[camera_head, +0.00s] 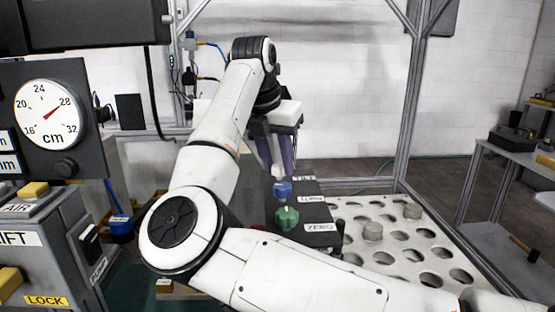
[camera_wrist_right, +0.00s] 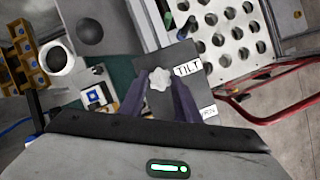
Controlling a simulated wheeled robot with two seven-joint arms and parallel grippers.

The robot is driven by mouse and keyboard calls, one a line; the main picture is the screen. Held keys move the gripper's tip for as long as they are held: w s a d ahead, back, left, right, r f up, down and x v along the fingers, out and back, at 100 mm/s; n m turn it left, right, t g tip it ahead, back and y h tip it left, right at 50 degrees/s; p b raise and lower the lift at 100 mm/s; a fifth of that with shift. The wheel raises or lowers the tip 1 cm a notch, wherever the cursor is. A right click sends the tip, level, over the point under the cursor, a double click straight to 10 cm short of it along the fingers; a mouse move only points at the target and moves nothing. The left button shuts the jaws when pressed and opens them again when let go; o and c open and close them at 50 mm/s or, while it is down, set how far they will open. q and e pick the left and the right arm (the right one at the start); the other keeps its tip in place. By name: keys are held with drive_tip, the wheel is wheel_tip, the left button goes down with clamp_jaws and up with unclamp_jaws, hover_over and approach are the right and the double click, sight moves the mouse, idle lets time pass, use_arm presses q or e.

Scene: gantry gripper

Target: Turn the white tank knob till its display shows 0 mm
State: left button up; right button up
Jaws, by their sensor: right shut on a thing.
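The white knob (camera_wrist_right: 159,80) is lobed and sits on a dark panel (camera_wrist_right: 203,97) beside a TILT label (camera_wrist_right: 188,68) in the right wrist view. My right gripper (camera_wrist_right: 161,88) has its two purple fingers on either side of the knob, shut on it. Two display plates, one marked mm (camera_head: 8,165), are cut off at the left edge, so no reading shows. My left gripper is not in view.
A green knob (camera_head: 287,217) stands in front of the blue one, near the ZERO label (camera_head: 320,227). A white perforated table (camera_head: 385,235) lies to the right. A round cm dial (camera_head: 48,114) and a LIFT box (camera_head: 50,225) stand at the left.

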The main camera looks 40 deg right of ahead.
drive_tip(key=o, duration=1)
drive_tip(key=shift+o, duration=0.2)
drive_tip(key=v, duration=1)
drive_tip(key=shift+r, duration=0.2)
